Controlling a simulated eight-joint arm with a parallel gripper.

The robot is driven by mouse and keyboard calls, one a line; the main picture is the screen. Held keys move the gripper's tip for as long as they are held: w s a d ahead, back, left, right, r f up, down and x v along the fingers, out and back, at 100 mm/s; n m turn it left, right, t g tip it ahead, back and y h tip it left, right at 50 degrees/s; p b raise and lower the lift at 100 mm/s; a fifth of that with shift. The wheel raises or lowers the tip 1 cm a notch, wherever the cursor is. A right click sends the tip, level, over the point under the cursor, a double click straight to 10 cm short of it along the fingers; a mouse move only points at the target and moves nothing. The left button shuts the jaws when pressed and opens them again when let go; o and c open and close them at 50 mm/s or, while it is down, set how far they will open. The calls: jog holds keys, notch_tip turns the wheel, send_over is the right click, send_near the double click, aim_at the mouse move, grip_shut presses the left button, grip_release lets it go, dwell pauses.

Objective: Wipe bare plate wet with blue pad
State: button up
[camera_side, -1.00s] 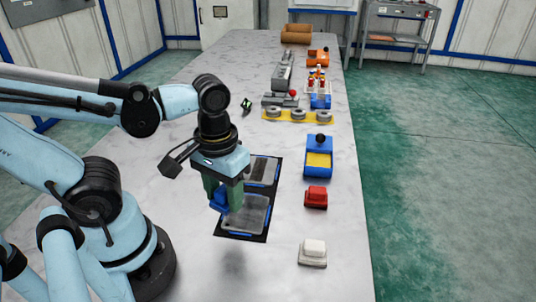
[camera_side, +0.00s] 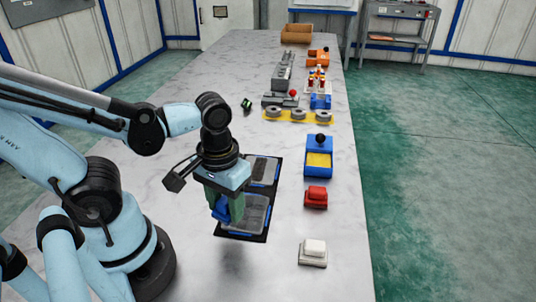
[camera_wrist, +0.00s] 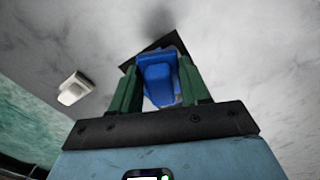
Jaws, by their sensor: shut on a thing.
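My gripper (camera_side: 223,208) is shut on the blue pad (camera_side: 221,211), over the left edge of the nearer grey plate (camera_side: 256,212). In the wrist view the blue pad (camera_wrist: 157,75) sits between my two green fingers. The pad and fingers hide part of the plate, and I cannot tell whether the pad touches it. A second grey plate (camera_side: 264,170) lies behind, with a darker patch on it. Both plates lie on a black mat (camera_side: 245,237). I cannot tell how wet either plate is.
Right of the mat stand a white-topped block (camera_side: 313,252), a red block (camera_side: 316,197) and a blue box with a yellow inside (camera_side: 319,160). A yellow strip with grey rings (camera_side: 298,115) and other parts lie farther back. The near table is clear.

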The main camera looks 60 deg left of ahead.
aim_at(230, 232)
notch_tip(230, 232, down, 5)
jog(key=shift+w+f, duration=0.1)
jog(key=shift+w+a, duration=1.25)
jog(key=shift+a, duration=0.05)
jog(key=shift+f, duration=0.15)
jog(key=shift+s+d, duration=1.35)
jog(key=shift+r, duration=4.05)
